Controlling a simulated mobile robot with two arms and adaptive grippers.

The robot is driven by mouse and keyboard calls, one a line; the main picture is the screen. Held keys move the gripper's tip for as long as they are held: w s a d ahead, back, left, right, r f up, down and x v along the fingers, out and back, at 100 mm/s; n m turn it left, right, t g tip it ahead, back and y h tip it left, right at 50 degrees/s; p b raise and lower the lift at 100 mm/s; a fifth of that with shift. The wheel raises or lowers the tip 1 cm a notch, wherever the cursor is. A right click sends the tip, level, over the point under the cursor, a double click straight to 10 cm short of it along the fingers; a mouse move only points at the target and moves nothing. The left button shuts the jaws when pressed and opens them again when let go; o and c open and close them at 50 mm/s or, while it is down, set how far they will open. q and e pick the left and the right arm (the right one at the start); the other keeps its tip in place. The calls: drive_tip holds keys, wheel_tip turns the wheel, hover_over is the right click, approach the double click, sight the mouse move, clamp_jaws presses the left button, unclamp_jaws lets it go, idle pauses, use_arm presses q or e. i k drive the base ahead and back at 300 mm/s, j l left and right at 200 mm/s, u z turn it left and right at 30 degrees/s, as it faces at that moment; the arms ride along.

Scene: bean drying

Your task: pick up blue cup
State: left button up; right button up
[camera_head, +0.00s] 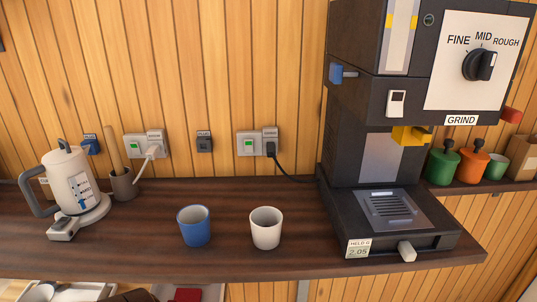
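The blue cup (195,228) stands upright on the dark wooden counter, left of the middle of the head view. It has a light inside and looks empty. A white cup (266,230) of similar size stands upright just to its right, with a small gap between them. Neither of my grippers shows in the head view. A dark, rounded shape at the bottom edge is too cut off to identify.
The counter (130,255) is clear in front of the cups. A white kettle (75,190) stands on its base at the left, beside a grey holder (123,185). A large dark grinder (385,140) stands at the right. Its black cord (295,176) runs to a wall socket.

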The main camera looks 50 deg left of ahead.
sight(194, 220)
drive_tip(key=j+u, duration=0.1)
drive_tip(key=u, duration=0.35)
drive_tip(key=k+j+u, duration=0.1)
drive_tip(key=u, duration=0.3)
drive_tip(key=j+u, duration=0.15)
drive_tip(key=u, duration=0.3)
drive_tip(key=k+j+u, duration=0.1)
drive_tip(key=u, duration=0.35)
drive_tip(key=k+l, duration=0.1)
drive_tip(key=k, duration=0.3)
drive_tip(key=k+l, duration=0.1)
drive_tip(key=k, duration=0.3)
